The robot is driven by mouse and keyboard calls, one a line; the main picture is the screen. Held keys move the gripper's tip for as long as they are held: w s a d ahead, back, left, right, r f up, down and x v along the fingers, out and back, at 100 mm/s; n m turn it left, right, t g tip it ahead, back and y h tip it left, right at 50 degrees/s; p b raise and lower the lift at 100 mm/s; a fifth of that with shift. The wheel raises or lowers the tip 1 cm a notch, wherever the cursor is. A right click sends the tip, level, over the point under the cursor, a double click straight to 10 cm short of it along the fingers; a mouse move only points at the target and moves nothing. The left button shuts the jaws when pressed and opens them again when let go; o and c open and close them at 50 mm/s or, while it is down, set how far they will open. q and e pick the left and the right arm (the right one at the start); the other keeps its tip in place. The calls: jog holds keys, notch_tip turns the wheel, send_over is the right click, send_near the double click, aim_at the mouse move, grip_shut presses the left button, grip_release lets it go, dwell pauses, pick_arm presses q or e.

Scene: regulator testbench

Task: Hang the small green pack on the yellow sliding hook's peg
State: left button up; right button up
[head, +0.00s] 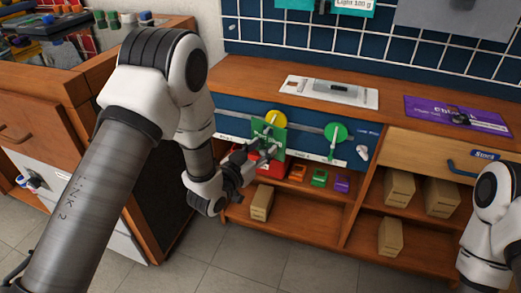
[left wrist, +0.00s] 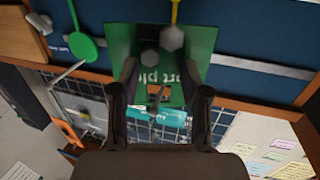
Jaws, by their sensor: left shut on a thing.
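My left gripper (head: 257,153) is shut on the small green pack (head: 263,133), a flat green card with pale lettering, in front of the blue drawer front. In the left wrist view the pack (left wrist: 205,45) stands between and beyond the two dark fingers (left wrist: 160,85). The yellow sliding hook (head: 276,117) shows its round yellow top just above the pack. Its yellow stem (left wrist: 174,12) leads down to a grey hexagonal end (left wrist: 171,38) that overlaps the pack in the wrist view. I cannot tell whether the peg goes through the pack. My right gripper is out of view.
A green hook (head: 335,132) hangs to the right on the same pale rail. Below are a red bin (head: 270,167), small coloured items (head: 319,178) and cardboard boxes (head: 399,187) on shelves. A white mat (head: 300,87) and purple mat (head: 425,107) lie on the wooden top.

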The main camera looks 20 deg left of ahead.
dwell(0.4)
pick_arm(q)
jog(key=o, duration=1.2)
jog(key=shift+o, duration=0.2)
jog(key=shift+s, duration=0.1)
